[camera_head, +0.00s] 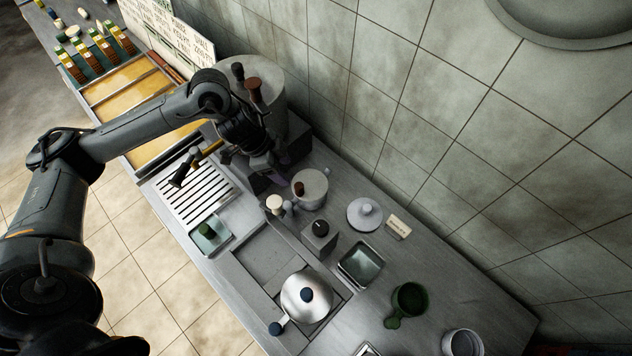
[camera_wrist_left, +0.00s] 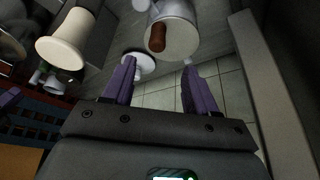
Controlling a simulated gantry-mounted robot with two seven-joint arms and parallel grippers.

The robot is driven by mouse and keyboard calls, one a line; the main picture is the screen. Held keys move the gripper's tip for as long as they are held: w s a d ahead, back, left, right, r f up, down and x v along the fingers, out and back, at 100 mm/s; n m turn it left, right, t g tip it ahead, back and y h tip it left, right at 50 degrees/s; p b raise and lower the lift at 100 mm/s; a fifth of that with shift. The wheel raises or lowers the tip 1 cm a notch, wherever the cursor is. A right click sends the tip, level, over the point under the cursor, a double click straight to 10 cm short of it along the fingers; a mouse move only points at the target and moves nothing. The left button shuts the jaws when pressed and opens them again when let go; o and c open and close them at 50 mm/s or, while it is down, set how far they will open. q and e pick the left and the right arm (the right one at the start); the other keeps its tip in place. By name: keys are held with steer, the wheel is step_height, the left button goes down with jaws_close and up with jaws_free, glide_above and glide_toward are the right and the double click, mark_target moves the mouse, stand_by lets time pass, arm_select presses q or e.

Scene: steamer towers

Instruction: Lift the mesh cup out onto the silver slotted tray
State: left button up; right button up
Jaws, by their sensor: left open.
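The silver slotted tray (camera_head: 207,199) lies flat at the counter's front edge in the head view, with dark slots and no cup on it. My left gripper (camera_head: 284,160) is to its right, above the counter beside the small round pot (camera_head: 311,185). In the left wrist view, the gripper (camera_wrist_left: 158,65) has its purple fingers apart with nothing between them. The pot (camera_wrist_left: 183,35) with a brown grip shows beyond the fingertips. I cannot make out the mesh cup; a large grey drum (camera_head: 268,78) with brown-tipped handles stands behind my arm. My right gripper is not in view.
A square dish (camera_head: 222,243) with a green item sits in front of the tray. A lidded silver pan (camera_head: 306,297), a dark box (camera_head: 319,238), a square tin (camera_head: 361,264) and a green scoop (camera_head: 408,300) lie rightward. The tiled wall (camera_head: 420,120) bounds the back.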

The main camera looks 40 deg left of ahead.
mark_target(297, 185)
arm_select(q)
steer(key=x, duration=0.3)
steer(key=shift+s+d+f, duration=0.15)
steer(key=shift+f, duration=0.15)
steer(key=shift+x, duration=3.3)
steer(key=shift+s, duration=0.1)
jaws_close()
